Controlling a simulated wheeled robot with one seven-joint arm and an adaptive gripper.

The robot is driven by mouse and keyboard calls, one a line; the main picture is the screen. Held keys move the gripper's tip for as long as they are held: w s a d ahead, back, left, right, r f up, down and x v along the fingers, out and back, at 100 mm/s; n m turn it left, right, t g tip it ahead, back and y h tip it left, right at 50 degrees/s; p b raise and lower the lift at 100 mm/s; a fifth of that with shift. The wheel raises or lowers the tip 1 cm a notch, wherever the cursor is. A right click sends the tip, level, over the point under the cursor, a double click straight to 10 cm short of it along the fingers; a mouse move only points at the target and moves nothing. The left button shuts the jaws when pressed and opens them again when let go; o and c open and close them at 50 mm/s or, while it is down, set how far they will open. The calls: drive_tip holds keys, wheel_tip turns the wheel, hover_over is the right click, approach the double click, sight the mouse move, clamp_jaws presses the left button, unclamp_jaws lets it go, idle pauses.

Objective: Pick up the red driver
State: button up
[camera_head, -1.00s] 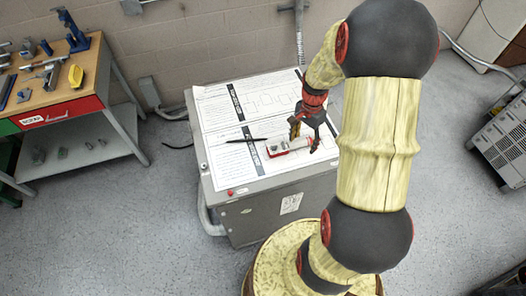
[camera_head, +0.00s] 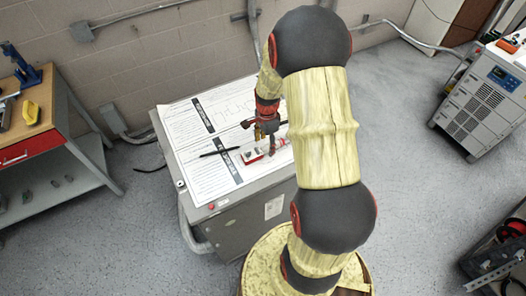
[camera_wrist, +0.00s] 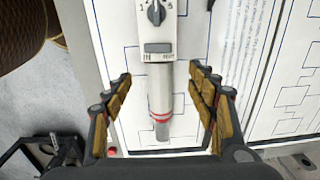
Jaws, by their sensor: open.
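The only driver-like tool near my gripper has a pale body with a dial (camera_wrist: 157,14) and a silver barrel with red bands (camera_wrist: 160,105). In the head view its red and white end (camera_head: 252,156) lies on the paper sheets, partly hidden by my gripper and arm. My gripper (camera_head: 268,132) is over the tool. In the wrist view my gripper (camera_wrist: 160,90) is open, with a yellow-padded finger on each side of the barrel. Gaps show between both fingers and the barrel.
Printed sheets (camera_head: 190,130) cover the grey cabinet top. A black pen-like item (camera_head: 220,151) lies left of the tool. A workbench (camera_head: 50,95) with a yellow item (camera_head: 31,113) stands at left. A grey unit with a blue panel (camera_head: 487,95) stands at right.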

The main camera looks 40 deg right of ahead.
wheel_tip(320, 180, down, 2)
drive_tip(key=shift+f, duration=0.1)
drive_tip(key=shift+c, duration=0.4)
clamp_jaws()
idle(0.4)
